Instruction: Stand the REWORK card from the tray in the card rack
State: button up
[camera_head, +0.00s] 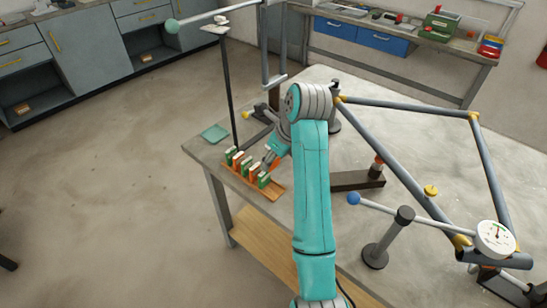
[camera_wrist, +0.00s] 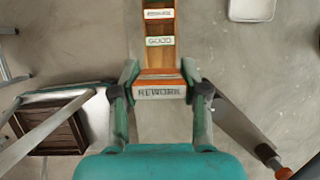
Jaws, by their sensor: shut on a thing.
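My gripper (camera_head: 269,162) is shut on the REWORK card (camera_wrist: 159,92), an orange-edged card with a white label, held between the two fingers in the wrist view. The card rack (camera_head: 274,193) is a wooden strip near the table's left edge, with several green and orange cards standing in it. In the wrist view the rack (camera_wrist: 160,58) runs away beyond the held card, with a green GOOD card (camera_wrist: 160,41) and an orange card (camera_wrist: 158,14) in it. I cannot tell whether the held card touches the rack. The small green tray (camera_head: 214,133) looks empty.
A dark post (camera_head: 230,90) rises close behind the rack. A bicycle frame (camera_head: 400,165) is held to the right, with a dark block (camera_head: 355,181) and a dial gauge (camera_head: 495,239). The table top between the tray and the rack looks mostly clear.

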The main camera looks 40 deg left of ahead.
jog(key=shift+f, duration=5.2)
jog(key=o, duration=1.1)
jog(key=shift+d+r, duration=0.1)
